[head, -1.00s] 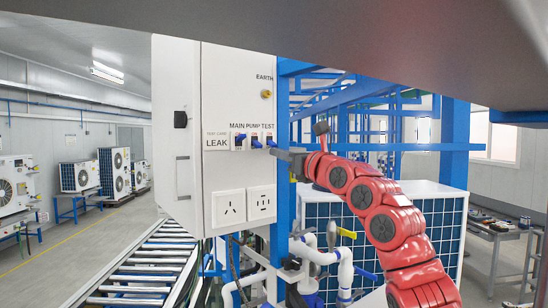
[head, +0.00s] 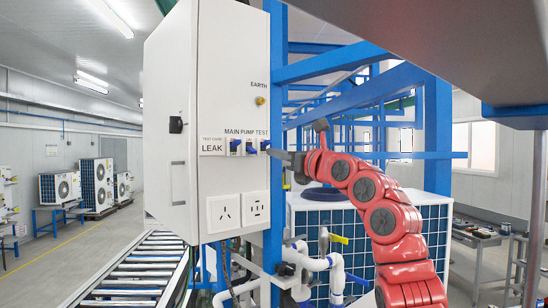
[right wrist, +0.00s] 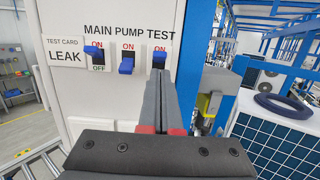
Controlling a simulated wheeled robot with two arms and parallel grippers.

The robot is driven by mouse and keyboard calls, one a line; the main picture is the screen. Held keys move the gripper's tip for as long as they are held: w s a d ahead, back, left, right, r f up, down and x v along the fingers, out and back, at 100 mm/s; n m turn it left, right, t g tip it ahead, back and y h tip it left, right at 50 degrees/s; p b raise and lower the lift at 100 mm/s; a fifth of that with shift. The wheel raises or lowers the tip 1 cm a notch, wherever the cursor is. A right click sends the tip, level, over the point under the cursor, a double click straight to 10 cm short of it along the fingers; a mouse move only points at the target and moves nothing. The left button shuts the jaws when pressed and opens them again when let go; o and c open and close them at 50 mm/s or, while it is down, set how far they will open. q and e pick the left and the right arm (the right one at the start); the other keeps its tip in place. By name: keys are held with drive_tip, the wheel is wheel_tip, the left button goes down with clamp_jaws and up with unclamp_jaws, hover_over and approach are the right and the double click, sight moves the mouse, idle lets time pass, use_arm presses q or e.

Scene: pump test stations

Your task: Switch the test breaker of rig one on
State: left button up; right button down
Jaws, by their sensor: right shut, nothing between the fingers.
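The test breaker (right wrist: 158,57) is the rightmost of three blue-levered breakers on the white panel, under the word TEST. It also shows in the head view (head: 265,145). Its lower part is hidden behind my fingertips, and its lever looks raised, though I cannot be sure. My right gripper (right wrist: 165,78) is shut and empty, its fingertips at or just below this lever; contact is unclear. In the head view the right gripper (head: 276,154) reaches the panel's right edge from the right. My left gripper is not in view.
The pump breaker (right wrist: 127,64), with its lever down, and the main breaker (right wrist: 97,53), with its lever up, sit close to the left. Sockets (head: 224,212) lie below. A blue frame post (head: 274,110) stands beside the panel, and white pipes (head: 315,262) run below my arm.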

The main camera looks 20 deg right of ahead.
drive_tip(key=b+v, duration=0.7)
drive_tip(key=v, duration=0.9)
drive_tip(key=shift+s, duration=0.35)
drive_tip(key=shift+a, duration=0.15)
